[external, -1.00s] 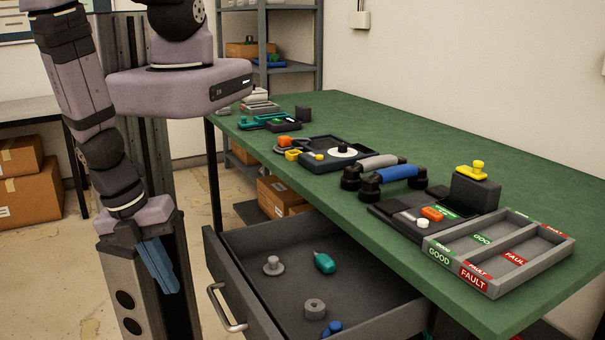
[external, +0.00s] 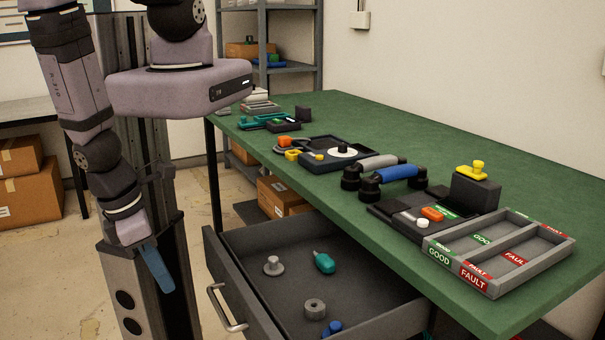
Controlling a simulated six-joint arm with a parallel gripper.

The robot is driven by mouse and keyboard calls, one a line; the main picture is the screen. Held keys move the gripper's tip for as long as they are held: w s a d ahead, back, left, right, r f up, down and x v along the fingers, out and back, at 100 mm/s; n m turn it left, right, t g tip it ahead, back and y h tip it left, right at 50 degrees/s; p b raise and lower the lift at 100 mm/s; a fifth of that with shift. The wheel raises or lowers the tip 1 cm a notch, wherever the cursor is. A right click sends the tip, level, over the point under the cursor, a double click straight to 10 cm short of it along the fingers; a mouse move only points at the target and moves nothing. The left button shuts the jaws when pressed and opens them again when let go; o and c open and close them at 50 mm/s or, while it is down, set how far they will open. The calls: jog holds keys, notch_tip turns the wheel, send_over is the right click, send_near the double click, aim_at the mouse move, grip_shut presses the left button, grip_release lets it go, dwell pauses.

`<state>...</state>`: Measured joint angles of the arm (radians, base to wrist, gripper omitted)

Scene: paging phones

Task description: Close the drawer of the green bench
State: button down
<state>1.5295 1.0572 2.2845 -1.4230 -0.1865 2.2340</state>
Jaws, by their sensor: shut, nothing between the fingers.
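The green bench (external: 420,165) runs from the back left to the front right. Its grey drawer (external: 375,303) is pulled out below the front edge. The drawer's metal handle (external: 228,308) is on the front panel at the left. Inside lie a grey knob-like part (external: 273,266), a teal part (external: 324,262), a grey ring (external: 314,308) and a blue part (external: 332,328). My gripper (external: 158,280), with blue fingers, points down to the left of the drawer front, apart from the handle. It is shut and empty.
On the bench top stand phone handsets (external: 385,176), a device with a yellow knob (external: 475,185) and a grey GOOD/FAULT tray (external: 500,290) near the front edge. Cardboard boxes (external: 30,190) sit at the left.

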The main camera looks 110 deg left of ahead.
jog(key=w+a+f+b, duration=0.4)
jog(key=f+b, duration=0.1)
jog(key=f, duration=0.3)
jog(key=shift+w+a+f, duration=0.25)
jog(key=shift+a+f, duration=0.05)
jog(key=shift+f, duration=0.1)
jog(key=shift+a, duration=0.1)
dwell(0.4)
jog(key=p, duration=0.2)
send_over(339, 287)
jog(key=shift+s, duration=0.25)
jog(key=shift+w, duration=0.15)
jog(key=shift+w+r, duration=0.1)
jog(key=shift+w, duration=0.05)
dwell(0.4)
